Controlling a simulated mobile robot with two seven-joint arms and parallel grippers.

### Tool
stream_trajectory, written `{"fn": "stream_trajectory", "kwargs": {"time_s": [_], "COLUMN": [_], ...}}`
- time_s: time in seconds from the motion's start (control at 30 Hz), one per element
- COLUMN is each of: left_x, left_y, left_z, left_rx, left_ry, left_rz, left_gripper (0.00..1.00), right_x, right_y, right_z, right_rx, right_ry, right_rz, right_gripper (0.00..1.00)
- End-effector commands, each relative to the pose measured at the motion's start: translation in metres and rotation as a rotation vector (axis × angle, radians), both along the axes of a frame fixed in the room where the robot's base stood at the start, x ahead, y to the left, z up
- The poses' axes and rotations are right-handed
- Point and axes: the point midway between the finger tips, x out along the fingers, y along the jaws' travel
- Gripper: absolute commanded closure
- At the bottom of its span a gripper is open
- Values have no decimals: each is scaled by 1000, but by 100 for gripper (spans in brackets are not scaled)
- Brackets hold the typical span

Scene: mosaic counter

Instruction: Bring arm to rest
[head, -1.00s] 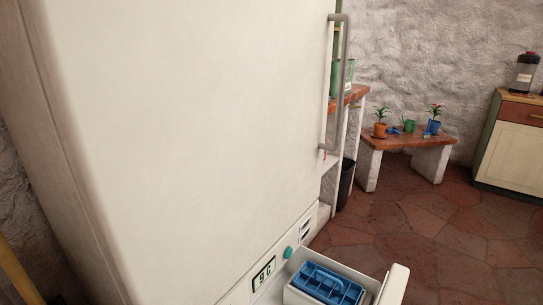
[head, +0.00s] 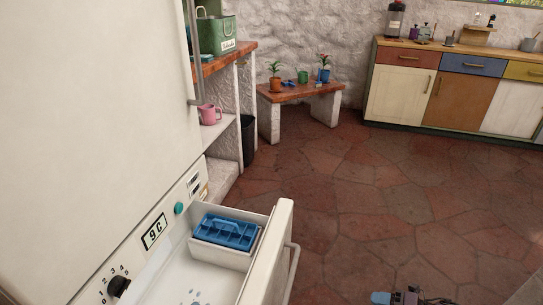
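A dark gripper, which looks like my right one (head: 384,298), shows only in part at the bottom edge of the head view. It is over the floor, to the right of the open fridge drawer (head: 284,240). A small blue part shows at its tip, and I cannot tell whether the fingers are open or shut. A white shape at the bottom right corner may be my arm. My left gripper is not in view.
The white fridge (head: 95,130) fills the left. Its pulled-out drawer holds a blue caddy (head: 225,231) in a white bin. A low bench (head: 300,91) with potted plants and a cabinet (head: 455,95) stand behind. The tiled floor (head: 370,190) between is clear.

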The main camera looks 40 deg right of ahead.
Motion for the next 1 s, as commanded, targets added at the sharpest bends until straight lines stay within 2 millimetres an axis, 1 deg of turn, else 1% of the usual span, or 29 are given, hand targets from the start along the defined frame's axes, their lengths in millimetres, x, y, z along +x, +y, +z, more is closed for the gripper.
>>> {"fn": "stream_trajectory", "kwargs": {"time_s": [0.03,0.13,0.2,0.27,0.3,0.37,0.47,0.6,0.7,0.8,1.0], "left_x": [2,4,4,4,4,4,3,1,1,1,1], "left_y": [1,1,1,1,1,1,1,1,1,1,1], "left_z": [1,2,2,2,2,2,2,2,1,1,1], "left_rx": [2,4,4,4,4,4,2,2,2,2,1], "left_ry": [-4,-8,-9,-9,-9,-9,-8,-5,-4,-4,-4], "left_rz": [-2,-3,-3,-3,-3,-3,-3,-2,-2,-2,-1], "left_gripper": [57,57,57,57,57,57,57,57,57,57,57], "right_x": [8,25,33,37,38,38,31,12,-2,-14,-35], "right_y": [1,9,20,31,39,53,80,122,148,168,198], "right_z": [2,7,10,14,16,20,29,47,62,76,105], "right_rx": [16,73,131,189,233,300,423,604,711,790,904], "right_ry": [20,66,105,142,168,213,292,415,490,541,602], "right_rz": [-41,-142,-223,-297,-347,-421,-545,-709,-796,-852,-913], "right_gripper": [56,56,56,56,56,56,56,56,56,56,56]}}
